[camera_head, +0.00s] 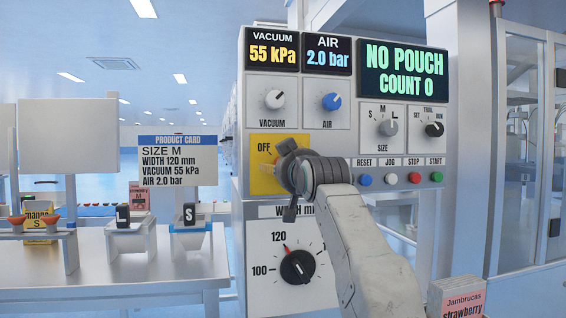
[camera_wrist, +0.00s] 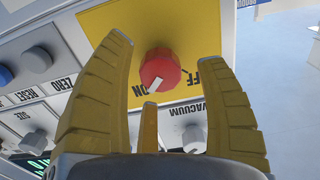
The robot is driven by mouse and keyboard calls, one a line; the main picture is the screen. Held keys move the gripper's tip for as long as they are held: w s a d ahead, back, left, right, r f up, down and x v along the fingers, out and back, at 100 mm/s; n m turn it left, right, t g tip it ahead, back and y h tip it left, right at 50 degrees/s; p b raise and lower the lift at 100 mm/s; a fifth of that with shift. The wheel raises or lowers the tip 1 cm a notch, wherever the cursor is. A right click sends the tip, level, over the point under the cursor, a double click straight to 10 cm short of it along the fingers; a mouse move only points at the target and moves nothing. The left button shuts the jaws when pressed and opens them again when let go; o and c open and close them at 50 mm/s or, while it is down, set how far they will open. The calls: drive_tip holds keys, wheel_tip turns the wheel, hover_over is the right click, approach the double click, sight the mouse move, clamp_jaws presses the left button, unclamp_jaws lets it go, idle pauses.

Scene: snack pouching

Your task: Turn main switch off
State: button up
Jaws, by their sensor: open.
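The main switch is a red knob (camera_wrist: 160,68) on a yellow plate (camera_wrist: 100,20) in the wrist view. Its white mark points down-left, toward the word ON; OFF is to its right. In the head view the yellow plate (camera_head: 264,142) shows OFF at its upper left, and my gripper hides the knob. My gripper (camera_head: 288,165) is in front of the plate. In the wrist view my gripper (camera_wrist: 161,58) is open, with one yellow finger on each side of the knob and gaps between. I cannot tell how deep the fingers reach.
The vacuum knob (camera_head: 274,99) and air knob (camera_head: 331,101) are above the switch. The width dial (camera_head: 297,266) is below. Size and mode knobs and several push buttons (camera_head: 390,179) are to the right. A product card (camera_head: 178,160) stands at the left.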

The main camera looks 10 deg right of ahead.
drive_tip(key=shift+w+p, duration=0.6)
drive_tip(key=shift+w, duration=0.75)
drive_tip(key=c, duration=1.2)
